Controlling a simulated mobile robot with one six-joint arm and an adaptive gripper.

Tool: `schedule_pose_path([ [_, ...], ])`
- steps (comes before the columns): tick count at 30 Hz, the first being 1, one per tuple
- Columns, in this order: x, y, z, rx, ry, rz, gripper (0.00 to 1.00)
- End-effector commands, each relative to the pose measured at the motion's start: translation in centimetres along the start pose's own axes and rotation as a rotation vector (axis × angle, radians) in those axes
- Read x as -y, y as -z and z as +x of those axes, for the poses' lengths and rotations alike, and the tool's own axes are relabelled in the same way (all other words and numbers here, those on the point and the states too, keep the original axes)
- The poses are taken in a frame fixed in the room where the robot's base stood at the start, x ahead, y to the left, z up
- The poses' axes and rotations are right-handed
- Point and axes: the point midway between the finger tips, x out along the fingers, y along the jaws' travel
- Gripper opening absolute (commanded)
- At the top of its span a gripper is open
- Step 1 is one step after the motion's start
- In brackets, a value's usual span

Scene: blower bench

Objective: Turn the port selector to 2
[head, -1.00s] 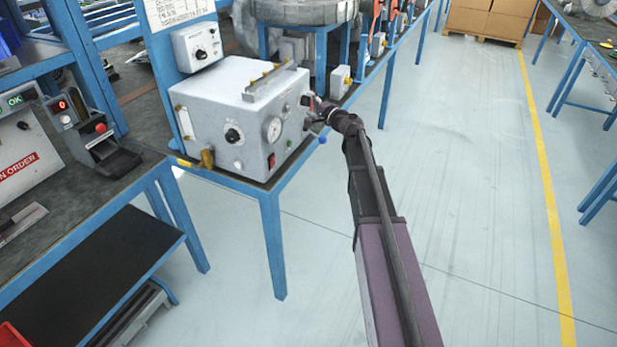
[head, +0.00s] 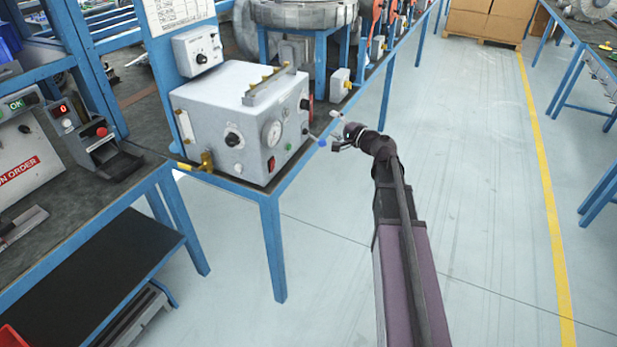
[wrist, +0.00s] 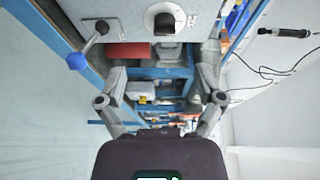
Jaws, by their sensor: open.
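A grey test box (head: 205,118) stands on the blue-framed bench. Its front has a dark knob (head: 233,139), and another dark knob (head: 304,104) shows on its right side. The wrist view shows a dark knob on a round pale dial (wrist: 165,20), cut off by the top edge. Its markings are too small to read, so I cannot tell which knob is the port selector. My gripper (head: 338,130) is open and empty, to the right of the box and apart from it. In the wrist view my gripper (wrist: 162,82) has its fingers spread below the dial.
A lever with a blue ball (head: 322,142) sticks out from the box's right side; in the wrist view the blue ball (wrist: 78,61) is left of the dial. The floor (head: 470,200) right of the bench is clear.

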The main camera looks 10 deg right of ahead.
Motion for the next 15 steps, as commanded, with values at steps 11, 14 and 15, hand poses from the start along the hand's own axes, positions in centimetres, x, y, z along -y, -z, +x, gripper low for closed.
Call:
schedule_pose_path([
  [11,-0.4,-5.4,-0.1,0.134,-0.151,-0.131,0.86],
  [14,-0.7,-6.8,-0.2,0.171,-0.195,-0.165,0.86],
  [15,-0.8,-7.3,-0.3,0.186,-0.213,-0.180,0.86],
])
